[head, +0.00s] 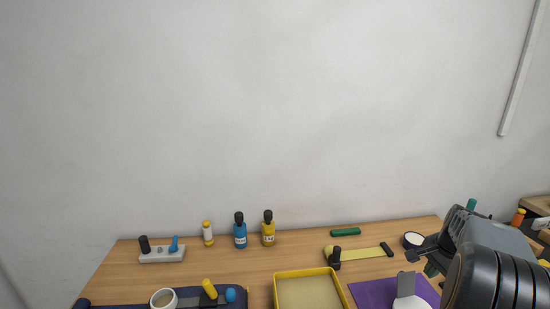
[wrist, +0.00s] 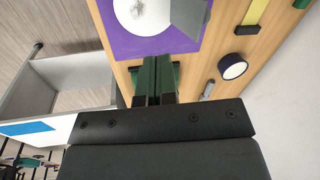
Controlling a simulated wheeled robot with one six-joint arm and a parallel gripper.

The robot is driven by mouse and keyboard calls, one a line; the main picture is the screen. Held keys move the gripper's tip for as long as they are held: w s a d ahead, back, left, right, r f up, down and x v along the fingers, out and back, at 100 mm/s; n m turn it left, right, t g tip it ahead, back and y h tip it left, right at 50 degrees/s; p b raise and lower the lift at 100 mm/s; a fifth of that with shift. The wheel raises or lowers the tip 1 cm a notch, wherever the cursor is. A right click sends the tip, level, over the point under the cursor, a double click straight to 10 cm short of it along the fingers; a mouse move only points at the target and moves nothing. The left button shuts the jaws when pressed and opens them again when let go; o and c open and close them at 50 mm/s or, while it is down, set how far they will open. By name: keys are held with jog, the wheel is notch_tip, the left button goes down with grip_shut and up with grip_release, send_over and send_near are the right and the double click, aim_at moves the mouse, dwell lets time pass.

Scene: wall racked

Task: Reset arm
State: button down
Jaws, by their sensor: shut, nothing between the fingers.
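My gripper (wrist: 155,80) shows in the wrist view with its dark green fingers together and nothing between them. It is above the right end of the wooden table (head: 205,264). In the head view my arm fills the lower right corner and the fingertips are mostly hidden. The purple mat (head: 372,292) lies near the gripper, with a white round thing (head: 408,302) and a grey flat piece (head: 406,284) on it. The mat also shows at the top of the wrist view (wrist: 118,42).
A black-rimmed white round item (head: 413,240) lies beside my arm. A yellow tray (head: 310,272) stands front centre. Blue (head: 240,235) and yellow (head: 268,233) bottles stand at the back. A white holder (head: 162,254) and a cup (head: 163,298) are left. The table's middle-left is clear.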

jog(key=s+a+r+n, duration=0.1)
jog(key=s+a+n, duration=0.2)
jog(key=a, duration=0.7)
jog(key=s+a+r+n+t, duration=0.1)
jog(key=s+a+n, duration=0.3)
jog(key=a+n, duration=0.3)
jog(key=s+a+r+n+t, duration=0.1)
jog(key=s+a+n, duration=0.2)
jog(key=a, duration=1)
jog(key=n, duration=0.2)
jog(key=shift+s+r+n, duration=0.3)
jog(key=shift+r, duration=0.05)
jog(key=shift+d, duration=0.1)
